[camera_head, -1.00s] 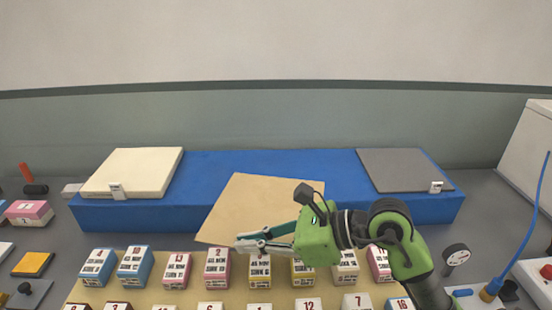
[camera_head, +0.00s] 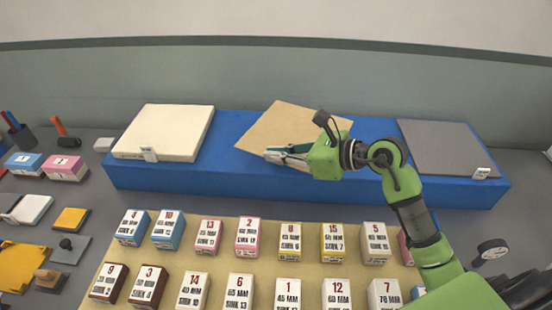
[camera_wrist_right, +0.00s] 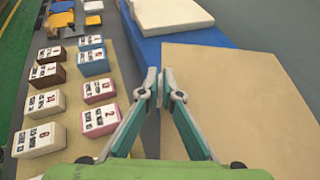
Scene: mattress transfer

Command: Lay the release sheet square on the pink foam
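The release sheet, a thin tan square (camera_head: 290,124), is over the middle of the blue slab (camera_head: 240,182) and turned at an angle to it. In the right wrist view the sheet (camera_wrist_right: 240,105) spreads right of the fingers. My right gripper (camera_head: 270,154) is shut on the sheet's near left edge; its fingertips (camera_wrist_right: 160,78) are together there. Whether the sheet touches the slab is unclear. No large pink foam shows; pink is seen on small blocks, such as number 2 (camera_head: 248,238) and number 13 (camera_head: 208,237). My left gripper is out of view.
A cream pad (camera_head: 165,130) lies on the slab's left and a grey pad (camera_head: 450,145) on its right. Several numbered blocks stand on a tan board (camera_head: 225,290) in front. A yellow pad (camera_head: 70,218) lies at left; a dial (camera_head: 492,250) is at right.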

